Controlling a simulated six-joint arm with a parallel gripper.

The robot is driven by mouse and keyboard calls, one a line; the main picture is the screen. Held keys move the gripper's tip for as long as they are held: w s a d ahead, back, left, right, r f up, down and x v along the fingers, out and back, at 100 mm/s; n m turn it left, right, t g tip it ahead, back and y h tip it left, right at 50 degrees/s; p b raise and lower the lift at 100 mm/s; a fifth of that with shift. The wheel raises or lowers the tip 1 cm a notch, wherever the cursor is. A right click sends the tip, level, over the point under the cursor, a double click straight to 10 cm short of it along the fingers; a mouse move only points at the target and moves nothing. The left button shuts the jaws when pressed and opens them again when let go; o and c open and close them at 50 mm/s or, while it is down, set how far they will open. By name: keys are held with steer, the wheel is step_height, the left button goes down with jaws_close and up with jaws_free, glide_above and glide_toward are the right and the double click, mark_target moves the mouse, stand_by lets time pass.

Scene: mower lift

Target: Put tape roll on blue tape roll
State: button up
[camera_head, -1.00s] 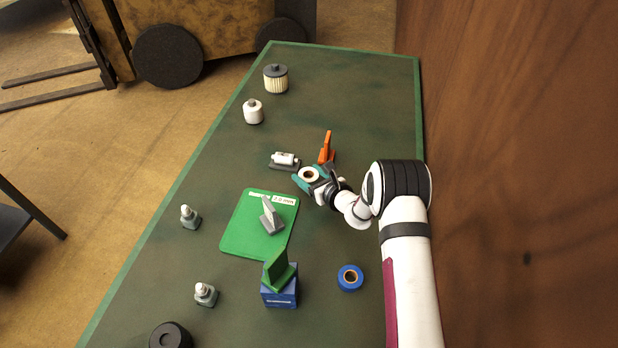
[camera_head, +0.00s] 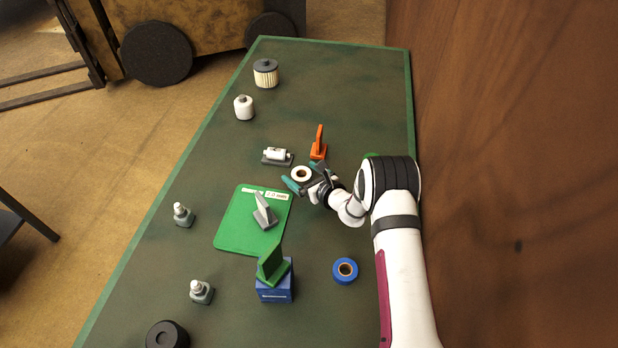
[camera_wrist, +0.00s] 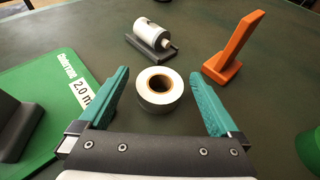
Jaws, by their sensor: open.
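A white tape roll (camera_wrist: 160,90) lies flat on the green table, with a brown core showing in the wrist view. It also shows in the head view (camera_head: 301,174). My gripper (camera_wrist: 160,102) is open, with one teal finger on each side of the roll and a visible gap to both. In the head view my gripper (camera_head: 303,178) is low over the table at the roll. The blue tape roll (camera_head: 345,270) lies flat on the table near the front, to the right of a blue box. It is not in the wrist view.
An orange stand (camera_wrist: 234,48) and a grey holder with a white cylinder (camera_wrist: 152,40) stand just behind the white roll. A green mat (camera_head: 230,232) with a grey block lies to the left. A blue box (camera_head: 275,289) carries a green angled piece. Table between the rolls looks mostly clear.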

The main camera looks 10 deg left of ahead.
steer(key=v, duration=1.1)
steer(key=shift+s+d+r, duration=0.15)
steer(key=shift+s+d, duration=0.05)
steer(key=shift+s, duration=0.05)
steer(key=s+a+r+n+g+y, duration=0.2)
steer(key=s+a+r+n+g, duration=0.15)
steer(key=s+r+n, duration=0.4)
steer(key=s+a+r+n+g+y, duration=0.15)
steer(key=s+r+n+g, duration=0.25)
steer(key=s+r, duration=0.5)
steer(key=s+d+r+n+g+h, duration=0.1)
steer(key=s+d+n+h, duration=0.1)
steer(key=s, duration=0.3)
steer(key=s+d+r+n+g+h, duration=0.1)
steer(key=s+d+n+g+h, duration=0.1)
steer(key=s, duration=0.4)
steer(key=d+n+h, duration=0.1)
steer(key=d+n, duration=0.1)
steer(key=shift+s+r+n, duration=0.3)
steer(key=shift+s+n, duration=0.05)
steer(key=shift+o, duration=0.2)
steer(key=s+d+f+n+h, duration=0.1)
steer(key=s+d+n+h, duration=0.2)
steer(key=s+d+h, duration=0.3)
steer(key=s+d, duration=0.1)
steer(key=d, duration=0.4)
steer(key=shift+f+t, duration=0.25)
steer(key=shift+t, duration=0.1)
steer(key=shift+d, duration=0.1)
